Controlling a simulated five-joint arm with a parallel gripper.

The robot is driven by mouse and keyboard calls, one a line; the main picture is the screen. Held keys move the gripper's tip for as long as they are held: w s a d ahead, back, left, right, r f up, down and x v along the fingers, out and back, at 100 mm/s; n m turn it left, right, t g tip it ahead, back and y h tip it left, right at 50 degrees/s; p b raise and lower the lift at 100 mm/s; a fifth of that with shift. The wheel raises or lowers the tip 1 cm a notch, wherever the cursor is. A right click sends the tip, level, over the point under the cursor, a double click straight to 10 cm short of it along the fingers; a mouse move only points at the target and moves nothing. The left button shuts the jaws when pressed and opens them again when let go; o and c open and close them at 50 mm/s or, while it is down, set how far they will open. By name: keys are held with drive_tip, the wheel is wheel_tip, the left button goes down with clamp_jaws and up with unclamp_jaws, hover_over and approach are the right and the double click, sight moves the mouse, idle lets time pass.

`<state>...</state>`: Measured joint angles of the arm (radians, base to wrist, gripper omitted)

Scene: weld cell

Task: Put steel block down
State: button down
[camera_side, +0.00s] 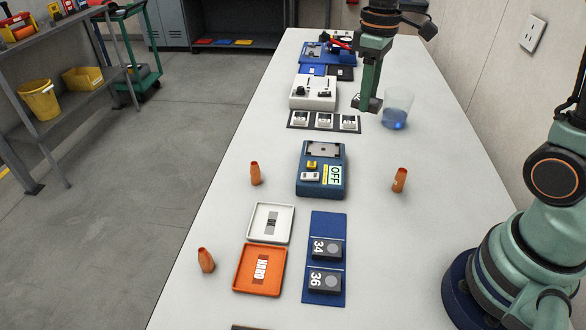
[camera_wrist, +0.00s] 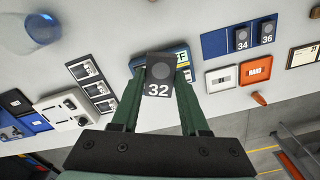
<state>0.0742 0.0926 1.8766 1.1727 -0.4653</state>
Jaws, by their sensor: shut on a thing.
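My gripper (camera_side: 368,98) is shut on a dark grey steel block (camera_wrist: 159,76) marked 32 with a lighter round disc on its face. In the side view my gripper is over the far part of the bench, just left of the clear cup with blue liquid (camera_side: 396,112). In the wrist view the block sits between the green fingertips and hides part of the blue device behind it. Two similar blocks, marked 34 (camera_side: 327,250) and 36 (camera_side: 324,281), lie on a blue mat (camera_side: 328,222). The mat's far end is bare.
A white tray (camera_side: 289,223) and an orange tray marked HARD (camera_side: 241,284) lie left of the mat. A blue device with an OFF label (camera_side: 309,186) stands beyond.

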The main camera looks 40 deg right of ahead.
sight(398, 155)
drive_tip(key=d+m, duration=0.4)
drive_tip(key=d, duration=1.3)
drive_tip(key=f, duration=2)
drive_tip(key=shift+s+f, duration=0.2)
drive_tip(key=shift+s, duration=0.05)
drive_tip(key=shift+c, duration=2.1)
unclamp_jaws()
drive_tip(key=shift+f, duration=0.15)
